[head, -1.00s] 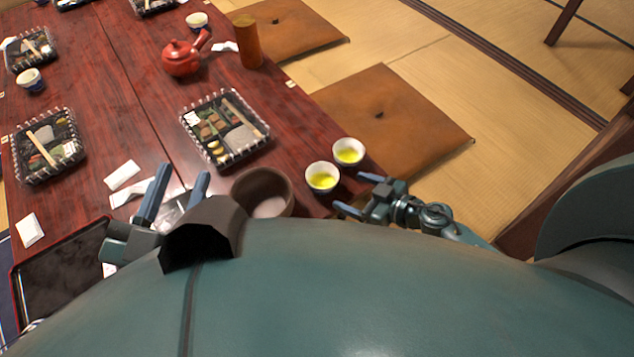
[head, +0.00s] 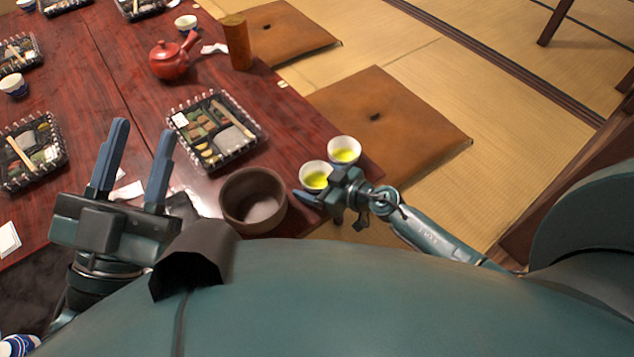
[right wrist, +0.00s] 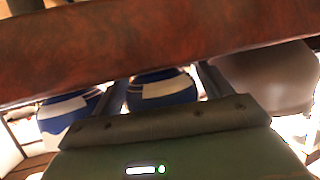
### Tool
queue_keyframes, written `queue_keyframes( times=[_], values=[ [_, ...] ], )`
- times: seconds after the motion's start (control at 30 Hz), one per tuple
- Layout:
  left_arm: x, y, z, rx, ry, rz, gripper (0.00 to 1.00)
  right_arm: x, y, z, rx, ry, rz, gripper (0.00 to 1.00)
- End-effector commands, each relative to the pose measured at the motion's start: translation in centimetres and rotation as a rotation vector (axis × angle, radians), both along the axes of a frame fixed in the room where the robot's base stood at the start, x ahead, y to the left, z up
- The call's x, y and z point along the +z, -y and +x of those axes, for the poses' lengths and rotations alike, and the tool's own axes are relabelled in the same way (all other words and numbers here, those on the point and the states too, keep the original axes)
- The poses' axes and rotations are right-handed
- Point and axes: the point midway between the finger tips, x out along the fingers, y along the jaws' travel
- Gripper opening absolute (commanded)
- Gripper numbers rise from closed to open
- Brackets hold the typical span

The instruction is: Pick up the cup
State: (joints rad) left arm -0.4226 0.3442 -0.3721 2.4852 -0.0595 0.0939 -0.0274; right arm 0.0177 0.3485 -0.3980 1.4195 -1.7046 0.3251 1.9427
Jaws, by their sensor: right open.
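Two small cups of green tea stand at the table's near right corner: a nearer cup (head: 314,179) and a farther cup (head: 344,150). My right gripper (head: 320,186) is at the nearer cup's front and partly covers it. In the right wrist view, a blue-and-white cup (right wrist: 162,88) shows between the two open fingers (right wrist: 163,82), and another (right wrist: 68,112) is left of them. Whether the fingers touch the cup I cannot tell. My left gripper (head: 143,130) is open and empty, raised over the table's left part.
A brown bowl (head: 232,203) stands just left of the nearer cup; it also shows in the right wrist view (right wrist: 268,75). A bento box (head: 187,153), a red teapot (head: 170,62) and a brown cylinder (head: 238,42) are farther back. Floor cushions (head: 395,115) lie right of the table.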

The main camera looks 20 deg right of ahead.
Motion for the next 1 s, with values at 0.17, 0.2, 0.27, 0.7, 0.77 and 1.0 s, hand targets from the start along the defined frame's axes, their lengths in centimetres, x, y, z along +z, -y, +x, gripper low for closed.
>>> queue_keyframes(
  times=[0.17,0.2,0.27,0.7,0.77,1.0],
  values=[
    [0.01,0.0,-0.01,0.0,-0.002,0.0,0.36,0.06,0.01,-0.01,0.0,0.001,0.001,0.7],
    [0.0,0.0,0.0,0.0,-0.002,0.0,0.36,0.07,0.02,-0.02,0.0,0.001,0.001,0.66],
    [0.0,0.0,0.0,0.0,-0.002,0.0,0.36,0.07,0.02,-0.02,0.0,0.001,0.001,0.61],
    [-0.03,0.0,0.01,0.0,-0.003,0.001,0.36,0.12,0.03,0.0,-0.001,0.002,0.001,0.41],
    [0.0,0.0,0.02,0.0,-0.003,0.001,0.36,0.15,0.03,0.01,-0.001,0.002,0.001,0.41],
    [0.21,0.02,0.03,-0.001,-0.022,-0.001,0.36,0.67,0.03,0.01,-0.001,0.002,0.001,0.41]
  ],
)
